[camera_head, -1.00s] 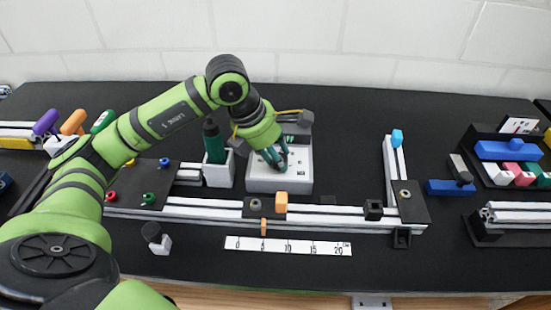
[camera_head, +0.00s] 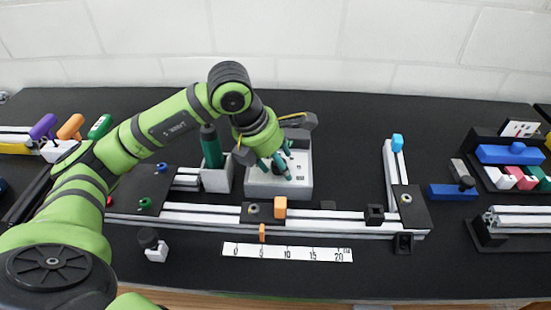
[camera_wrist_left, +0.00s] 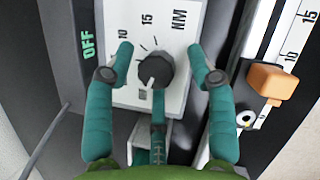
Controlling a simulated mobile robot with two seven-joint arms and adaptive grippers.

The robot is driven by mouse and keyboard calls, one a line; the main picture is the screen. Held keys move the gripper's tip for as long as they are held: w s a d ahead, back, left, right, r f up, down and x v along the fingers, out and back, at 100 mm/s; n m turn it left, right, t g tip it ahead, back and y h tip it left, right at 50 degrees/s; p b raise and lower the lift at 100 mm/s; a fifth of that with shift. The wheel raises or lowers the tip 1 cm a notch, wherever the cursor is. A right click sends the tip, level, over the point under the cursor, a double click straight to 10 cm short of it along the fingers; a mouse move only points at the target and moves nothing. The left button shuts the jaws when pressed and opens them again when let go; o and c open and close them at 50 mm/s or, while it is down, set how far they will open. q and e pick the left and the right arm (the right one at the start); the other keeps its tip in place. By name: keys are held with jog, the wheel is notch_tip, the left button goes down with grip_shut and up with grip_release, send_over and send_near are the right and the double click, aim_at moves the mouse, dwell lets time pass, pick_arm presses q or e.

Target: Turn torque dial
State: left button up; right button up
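The torque dial (camera_wrist_left: 155,69) is a black round knob with a white pointer line, on a white panel (camera_wrist_left: 175,20) marked 10, 15 and NM. The panel is part of the white box (camera_head: 307,182) in the head view, where I cannot clearly make out the dial. My left gripper (camera_wrist_left: 160,62), with teal fingers, is open over the panel. Two fingertips are spread to either side of the dial, apart from it, and a third finger lies below it. In the head view, the left gripper (camera_head: 279,163) hides part of the box. My right gripper is not in view.
A green-handled tool (camera_head: 211,148) stands in a white holder (camera_head: 216,181) left of the box. A rail with an orange block (camera_head: 280,207) and a white ruler (camera_head: 287,252) lie in front. A dark face marked OFF (camera_wrist_left: 88,45) borders the panel.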

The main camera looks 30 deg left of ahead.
pick_arm(q)
jog(key=shift+a+r, duration=0.1)
jog(key=shift+r, duration=0.05)
jog(key=shift+a+r, duration=0.1)
jog(key=shift+r, duration=0.15)
jog(key=v, duration=1.1)
jog(key=shift+s, duration=0.2)
jog(key=shift+r, duration=0.1)
